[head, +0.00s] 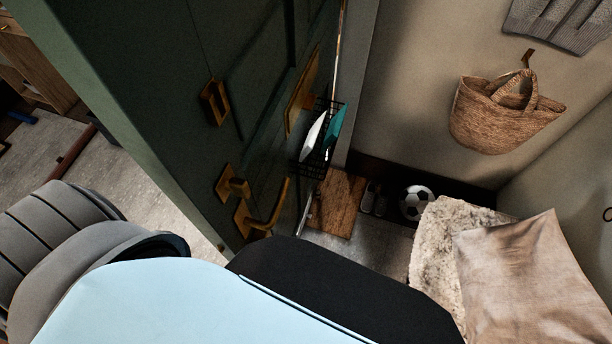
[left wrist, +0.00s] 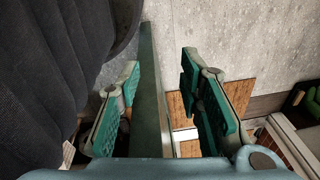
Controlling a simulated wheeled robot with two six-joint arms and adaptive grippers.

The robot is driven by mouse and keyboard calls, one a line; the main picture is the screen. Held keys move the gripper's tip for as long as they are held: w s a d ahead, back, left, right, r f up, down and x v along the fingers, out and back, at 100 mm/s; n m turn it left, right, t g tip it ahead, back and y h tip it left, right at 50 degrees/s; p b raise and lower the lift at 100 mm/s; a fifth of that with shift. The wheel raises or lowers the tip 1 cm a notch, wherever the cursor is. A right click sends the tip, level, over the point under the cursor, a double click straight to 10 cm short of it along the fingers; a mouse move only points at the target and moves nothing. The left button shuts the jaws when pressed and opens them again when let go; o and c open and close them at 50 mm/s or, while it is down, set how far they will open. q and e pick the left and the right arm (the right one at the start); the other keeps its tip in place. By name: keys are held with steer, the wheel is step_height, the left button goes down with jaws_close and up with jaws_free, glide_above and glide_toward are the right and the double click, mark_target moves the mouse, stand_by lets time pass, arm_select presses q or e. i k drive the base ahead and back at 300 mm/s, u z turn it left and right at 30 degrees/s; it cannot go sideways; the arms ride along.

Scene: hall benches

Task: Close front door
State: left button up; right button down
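The dark green front door (head: 165,60) stands open in the head view. It has a brass lever handle (head: 265,208), a brass latch piece above it and a brass pull (head: 214,102). In the left wrist view my left gripper (left wrist: 168,105) is open, its teal-padded fingers apart. The narrow green edge of the door (left wrist: 152,90) shows between the fingers; I cannot tell whether either finger touches it. My left gripper is hidden in the head view. My right gripper is not in view.
A wire basket (head: 308,165) with letters hangs by the door. Beyond are a wood board (head: 340,200), shoes, a football (head: 416,202) and a bench with a fleece (head: 433,232) and cushion (head: 525,275). A woven bag (head: 500,118) hangs on the wall. Grey floor (head: 145,180) lies left.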

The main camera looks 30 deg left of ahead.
mark_target(200, 94)
steer(key=z, duration=0.25)
steer(key=k, duration=1.3)
steer(key=u, duration=1)
steer(key=i, duration=1)
steer(key=z, duration=0.05)
